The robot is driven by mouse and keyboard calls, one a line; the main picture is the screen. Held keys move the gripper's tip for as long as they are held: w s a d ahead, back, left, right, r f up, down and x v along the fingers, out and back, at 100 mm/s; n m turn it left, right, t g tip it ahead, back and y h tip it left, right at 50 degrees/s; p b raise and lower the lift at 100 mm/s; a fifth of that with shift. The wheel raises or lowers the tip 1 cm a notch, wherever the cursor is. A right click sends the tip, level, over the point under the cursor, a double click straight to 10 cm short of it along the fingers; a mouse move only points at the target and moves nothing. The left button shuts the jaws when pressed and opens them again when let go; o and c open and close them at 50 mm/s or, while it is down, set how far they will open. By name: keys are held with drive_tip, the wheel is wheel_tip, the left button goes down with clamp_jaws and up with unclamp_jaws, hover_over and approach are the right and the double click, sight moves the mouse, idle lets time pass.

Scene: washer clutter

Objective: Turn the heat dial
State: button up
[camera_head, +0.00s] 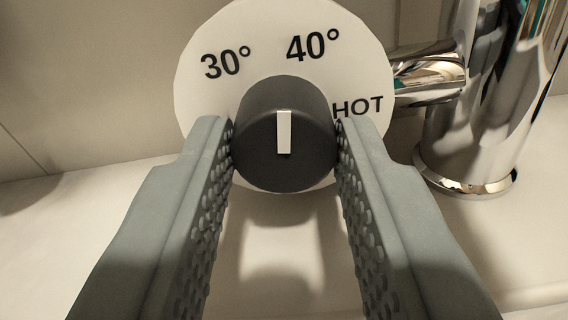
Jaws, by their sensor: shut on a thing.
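The heat dial is a dark round knob (260,165) with a white pointer line on its face. It sits in front of a white round plate (262,48) marked 30°, 40° and HOT. The pointer line stands nearly upright, and its upper end is towards the 40° mark. My gripper (285,142) has one fingertip on each side of the knob, and both touch its sides. The fingers hide the lower left and lower right parts of the plate.
A shiny chrome tap (470,110) stands close to the plate on the right, with a spout or lever reaching towards it. A pale counter (80,245) lies below. A tiled wall (90,70) is behind.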

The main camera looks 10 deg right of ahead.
drive_tip(key=shift+m, duration=0.3)
idle(0.4)
drive_tip(key=o, duration=1)
drive_tip(key=shift+s, duration=0.1)
drive_tip(key=shift+v, duration=3.7)
